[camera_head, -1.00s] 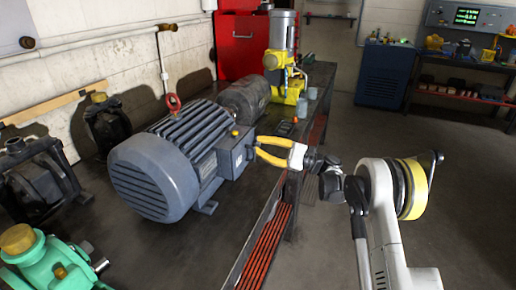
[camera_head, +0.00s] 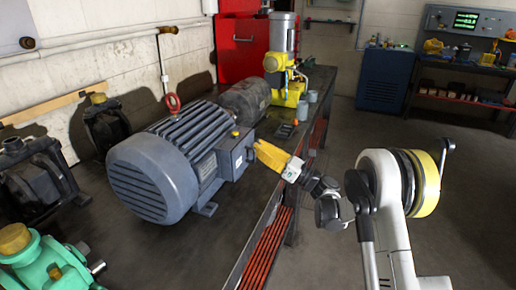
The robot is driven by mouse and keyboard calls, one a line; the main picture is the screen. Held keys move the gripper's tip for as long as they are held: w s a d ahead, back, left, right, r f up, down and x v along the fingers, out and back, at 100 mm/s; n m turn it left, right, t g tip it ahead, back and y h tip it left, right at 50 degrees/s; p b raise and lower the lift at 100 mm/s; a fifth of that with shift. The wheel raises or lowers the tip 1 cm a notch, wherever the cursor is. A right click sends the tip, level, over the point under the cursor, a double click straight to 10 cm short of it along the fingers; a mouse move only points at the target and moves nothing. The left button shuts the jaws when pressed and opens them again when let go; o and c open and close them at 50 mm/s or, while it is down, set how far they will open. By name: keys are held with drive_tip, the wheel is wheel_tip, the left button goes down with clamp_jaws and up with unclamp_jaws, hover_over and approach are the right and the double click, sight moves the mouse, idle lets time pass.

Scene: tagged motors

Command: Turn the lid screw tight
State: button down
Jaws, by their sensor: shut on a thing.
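The big grey-blue motor (camera_head: 160,165) lies on the workbench, with a terminal box (camera_head: 236,157) on its right side. The box's lid faces right, toward my gripper (camera_head: 257,149). My gripper's yellow fingers reach the lid side from the right and are seen edge-on, one hiding most of the other. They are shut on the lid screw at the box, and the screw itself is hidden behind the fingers. A small orange knob (camera_head: 235,133) sits on top of the box.
A second dark motor (camera_head: 243,99), a yellow pump unit (camera_head: 283,72) and grey cups (camera_head: 312,96) stand farther back on the bench (camera_head: 120,255). A green pump (camera_head: 45,262) is front left.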

drive_tip(key=shift+d+r+m+t+h, duration=0.15)
drive_tip(key=shift+m+t+h, duration=0.45)
drive_tip(key=shift+m, duration=1.1)
drive_tip(key=shift+w+t, duration=0.1)
drive_tip(key=shift+t, duration=0.2)
drive_tip(key=c, duration=1.3)
unclamp_jaws()
drive_tip(key=shift+d, duration=0.2)
drive_tip(key=shift+a, duration=0.1)
drive_tip(key=v, duration=1.2)
drive_tip(key=shift+r, duration=0.1)
